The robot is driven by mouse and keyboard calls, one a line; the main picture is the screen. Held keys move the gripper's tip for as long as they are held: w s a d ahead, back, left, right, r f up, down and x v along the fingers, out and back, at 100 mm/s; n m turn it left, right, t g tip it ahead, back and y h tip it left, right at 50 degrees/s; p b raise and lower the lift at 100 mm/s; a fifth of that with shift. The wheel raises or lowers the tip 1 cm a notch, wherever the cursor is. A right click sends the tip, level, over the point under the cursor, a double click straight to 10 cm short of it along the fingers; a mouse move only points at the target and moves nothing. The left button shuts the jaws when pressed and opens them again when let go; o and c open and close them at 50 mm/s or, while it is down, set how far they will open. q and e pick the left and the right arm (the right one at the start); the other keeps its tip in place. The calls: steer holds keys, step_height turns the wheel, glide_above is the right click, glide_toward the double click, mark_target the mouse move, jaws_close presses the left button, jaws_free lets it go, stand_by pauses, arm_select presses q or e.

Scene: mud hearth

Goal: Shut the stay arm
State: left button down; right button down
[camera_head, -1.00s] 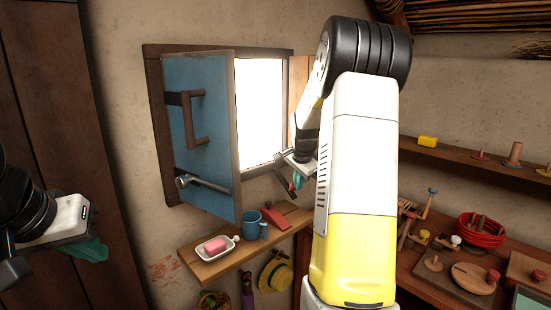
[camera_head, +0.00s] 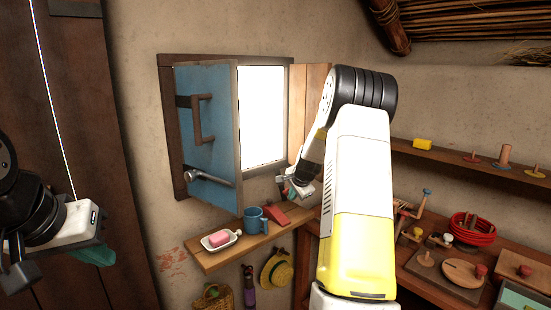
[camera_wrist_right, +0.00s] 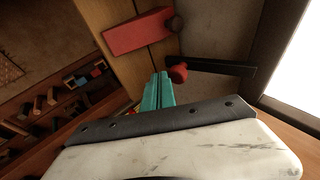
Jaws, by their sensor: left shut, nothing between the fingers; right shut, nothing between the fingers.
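A dark bar with a red knob, which looks like the stay arm (camera_wrist_right: 222,67), shows in the right wrist view by the bright window opening. Its red knob (camera_wrist_right: 178,72) is just right of my right gripper's teal fingertips (camera_wrist_right: 160,78); I cannot tell whether they touch. The right gripper is shut and empty. In the head view it (camera_head: 287,193) is below the window's lower right corner, partly hidden by my arm. The blue shutter (camera_head: 208,130) stands open, with a grey lever (camera_head: 210,178) low on it. My left gripper (camera_head: 100,257) is shut and empty at far left.
A cluttered bench with a red coil (camera_head: 478,228) is at right.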

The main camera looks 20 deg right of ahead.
steer(key=shift+w+a+f, duration=0.2)
steer(key=shift+w+f, duration=0.25)
steer(key=shift+f, duration=0.15)
steer(key=shift+w+a+f, duration=0.15)
steer(key=shift+w+f, duration=0.25)
steer(key=shift+f, duration=0.2)
steer(key=shift+w+a+f, duration=0.25)
steer(key=shift+w+f, duration=0.25)
steer(key=shift+w, duration=0.15)
stand_by(0.8)
